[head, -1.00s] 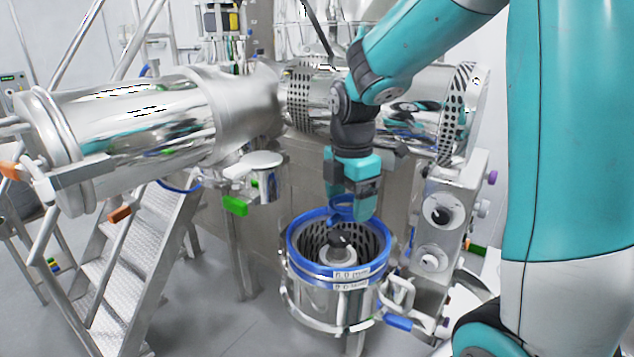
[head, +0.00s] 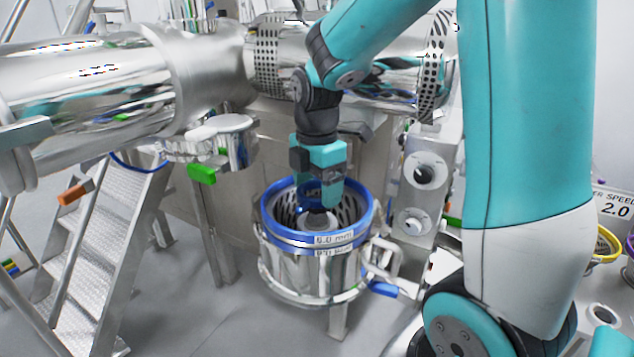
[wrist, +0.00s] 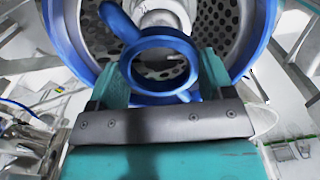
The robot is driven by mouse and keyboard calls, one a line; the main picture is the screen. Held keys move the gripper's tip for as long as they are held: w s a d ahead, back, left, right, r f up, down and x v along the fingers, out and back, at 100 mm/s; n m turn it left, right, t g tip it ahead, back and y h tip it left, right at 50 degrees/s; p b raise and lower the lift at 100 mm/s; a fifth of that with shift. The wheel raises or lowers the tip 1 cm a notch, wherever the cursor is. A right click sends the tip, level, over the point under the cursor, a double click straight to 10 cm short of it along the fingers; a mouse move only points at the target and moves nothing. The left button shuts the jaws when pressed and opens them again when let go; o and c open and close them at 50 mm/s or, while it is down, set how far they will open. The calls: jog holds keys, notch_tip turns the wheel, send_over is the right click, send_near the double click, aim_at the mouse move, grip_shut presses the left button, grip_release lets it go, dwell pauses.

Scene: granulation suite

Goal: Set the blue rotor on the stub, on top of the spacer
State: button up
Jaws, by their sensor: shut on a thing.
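My gripper (head: 322,186) is shut on the blue rotor, a ring with arms sticking out. The rotor (wrist: 150,43) sits between my two fingers in the wrist view. In the head view my fingers and the rotor are down at the mouth of the blue-rimmed perforated bowl (head: 268,222). A pale grey hub (head: 318,224) stands at the bowl's middle, below the rotor. It also shows in the wrist view (wrist: 160,14), beyond the ring. The stub's tip is mostly hidden by the rotor and gripper. I cannot tell the spacer from the hub, or whether the rotor touches it.
The bowl's blue rim (wrist: 258,40) is close around my fingers. A clamp with a blue handle (head: 384,289) is at its right. A steel panel with knobs (head: 420,180) stands behind right. Metal steps (head: 100,260) and a large steel cylinder (head: 90,95) are at left.

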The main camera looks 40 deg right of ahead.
aim_at(317, 207)
jog(key=shift+f+b, duration=1.5)
jog(key=shift+f, duration=1)
jog(key=o, duration=1.1)
notch_tip(317, 207, up, 18)
jog(key=b, duration=0.1)
jog(key=shift+f+b, duration=0.25)
jog(key=shift+b, duration=0.05)
